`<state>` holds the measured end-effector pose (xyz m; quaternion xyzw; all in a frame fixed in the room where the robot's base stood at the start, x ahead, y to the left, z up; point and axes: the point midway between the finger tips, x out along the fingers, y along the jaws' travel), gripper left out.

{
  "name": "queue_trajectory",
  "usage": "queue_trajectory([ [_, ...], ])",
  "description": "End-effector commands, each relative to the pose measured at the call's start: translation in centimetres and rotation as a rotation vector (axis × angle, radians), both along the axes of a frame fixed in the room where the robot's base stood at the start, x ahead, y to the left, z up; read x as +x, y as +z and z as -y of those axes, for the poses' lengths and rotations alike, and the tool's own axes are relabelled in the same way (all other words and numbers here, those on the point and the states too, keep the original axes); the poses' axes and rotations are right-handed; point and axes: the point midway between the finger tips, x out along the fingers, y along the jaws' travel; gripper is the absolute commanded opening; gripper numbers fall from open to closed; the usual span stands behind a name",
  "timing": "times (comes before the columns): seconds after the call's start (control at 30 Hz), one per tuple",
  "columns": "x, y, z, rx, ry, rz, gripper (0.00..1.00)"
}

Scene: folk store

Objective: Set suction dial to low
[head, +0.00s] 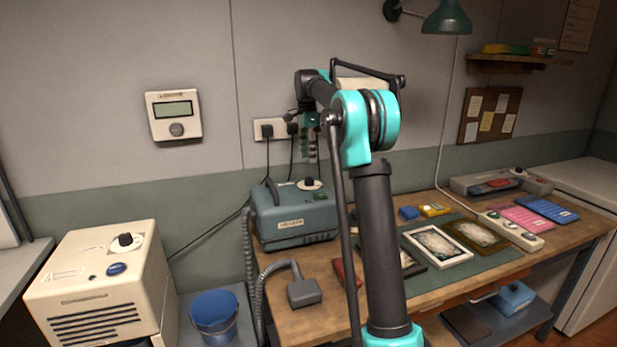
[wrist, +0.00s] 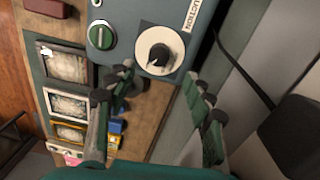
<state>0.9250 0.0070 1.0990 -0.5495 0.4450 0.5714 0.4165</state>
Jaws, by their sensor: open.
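The teal vacuum unit (head: 275,232) stands at the left end of the wooden workbench, with a hose at its left side. Its suction dial is a black knob on a round white plate on top, seen in the head view (head: 309,183) and near the top middle of the wrist view (wrist: 159,52). Part of the word "SUCTION" shows beside it. I cannot read the dial's setting. My gripper (wrist: 158,80) is open and empty, its fingers either side of the dial in the wrist view and apart from it. In the head view, my gripper (head: 310,148) hangs above the dial.
A green round control (wrist: 101,35) sits beside the dial. Framed pieces (head: 437,245) lie on the bench to the right. Wall sockets with plugs (head: 270,129) are close behind my gripper. A cream machine (head: 100,275) with its own knob and a blue bucket (head: 214,312) stand left.

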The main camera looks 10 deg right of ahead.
Motion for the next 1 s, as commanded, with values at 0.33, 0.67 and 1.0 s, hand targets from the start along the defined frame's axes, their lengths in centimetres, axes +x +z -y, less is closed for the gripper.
queue_trajectory([
  [0.33, -0.3, -6.3, 0.1, 0.0, 0.0, 0.0, 0.52],
  [0.67, -0.4, -8.6, 0.1, 0.0, 0.0, 0.0, 0.52],
  [1.0, -0.4, -8.6, 0.1, 0.0, 0.0, 0.0, 0.39],
])
